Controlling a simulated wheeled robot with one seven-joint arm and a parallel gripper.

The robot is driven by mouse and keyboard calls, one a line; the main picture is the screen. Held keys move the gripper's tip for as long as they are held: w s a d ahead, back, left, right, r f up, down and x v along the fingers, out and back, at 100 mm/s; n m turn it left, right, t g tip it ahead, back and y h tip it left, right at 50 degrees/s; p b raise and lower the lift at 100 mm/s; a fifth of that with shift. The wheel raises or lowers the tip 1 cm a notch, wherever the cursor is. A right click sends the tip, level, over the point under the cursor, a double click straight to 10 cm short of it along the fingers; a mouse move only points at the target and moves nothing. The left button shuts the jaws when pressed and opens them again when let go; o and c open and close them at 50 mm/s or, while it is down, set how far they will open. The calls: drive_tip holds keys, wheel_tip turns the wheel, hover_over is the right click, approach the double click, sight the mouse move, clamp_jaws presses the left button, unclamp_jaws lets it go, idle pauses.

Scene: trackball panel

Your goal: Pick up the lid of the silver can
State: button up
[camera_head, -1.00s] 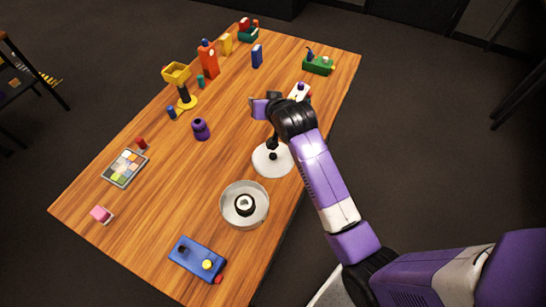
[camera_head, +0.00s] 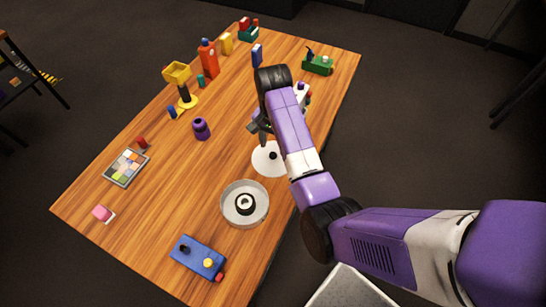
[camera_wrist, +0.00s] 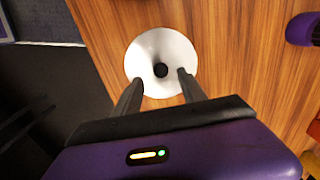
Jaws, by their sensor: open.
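The lid (camera_head: 266,160) is a white disc with a dark knob in its middle, lying on the wooden table near the right edge. My arm partly covers it in the head view. The silver can (camera_head: 244,221) stands just in front of it, open, with a dark-and-white round part inside. My gripper (camera_head: 260,131) is above and a little behind the lid. In the wrist view the lid (camera_wrist: 161,62) lies beyond my open, empty fingers (camera_wrist: 160,88), with its knob (camera_wrist: 160,71) between their tips in the picture. I see no contact with the knob.
A blue panel (camera_head: 197,257) with knobs lies at the near end of the table. A purple object (camera_head: 201,128) stands left of the lid. Red, yellow and green items stand at the far end.

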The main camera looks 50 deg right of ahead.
sight(273, 154)
wheel_tip(273, 154, down, 5)
drive_tip(key=shift+d+r+p, duration=0.1)
drive_tip(key=shift+p, duration=0.3)
drive_tip(key=shift+w, duration=0.1)
clamp_jaws()
